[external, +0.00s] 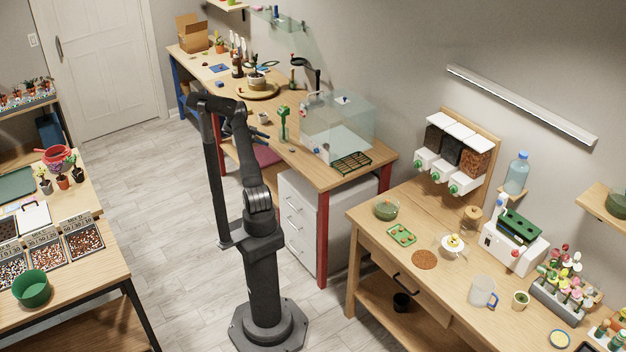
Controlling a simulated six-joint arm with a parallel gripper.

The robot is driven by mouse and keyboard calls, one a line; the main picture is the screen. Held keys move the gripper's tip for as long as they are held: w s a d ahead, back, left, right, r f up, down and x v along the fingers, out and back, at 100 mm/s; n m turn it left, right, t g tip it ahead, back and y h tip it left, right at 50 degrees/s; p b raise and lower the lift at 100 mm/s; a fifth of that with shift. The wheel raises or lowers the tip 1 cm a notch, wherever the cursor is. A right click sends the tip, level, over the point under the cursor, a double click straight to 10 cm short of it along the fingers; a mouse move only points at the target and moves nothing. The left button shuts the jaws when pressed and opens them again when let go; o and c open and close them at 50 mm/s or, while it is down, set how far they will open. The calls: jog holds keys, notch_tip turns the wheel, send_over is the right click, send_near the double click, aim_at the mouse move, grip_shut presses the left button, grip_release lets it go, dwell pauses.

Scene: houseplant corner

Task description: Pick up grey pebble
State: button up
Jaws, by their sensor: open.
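A small grey lump (292,149) lies on the long wooden bench, near its front edge and left of the glass tank. It looks like the grey pebble, but it is too small to be sure. My gripper (262,134) is open beside the bench's front edge, left of the lump and apart from it. My arm partly hides the gripper, and its fingers are hard to make out. Nothing shows between them.
A green upright tool (283,122) and a small pale pot (264,118) stand near my gripper. The glass tank (350,125) and a dark green rack (352,162) are to the right. A round wooden turntable (244,94) with a potted plant is farther back.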

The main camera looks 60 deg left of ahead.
send_near(288, 151)
jog(key=w+d, duration=0.1)
jog(key=w, duration=0.1)
jog(key=w+d, duration=0.1)
jog(key=shift+w+d+r, duration=0.2)
jog(key=shift+d+r, duration=0.1)
jog(key=shift+r, duration=0.05)
jog(key=shift+a+x, duration=0.2)
jog(key=shift+x, duration=2.45)
jog(key=shift+f, duration=0.1)
jog(key=c, duration=1)
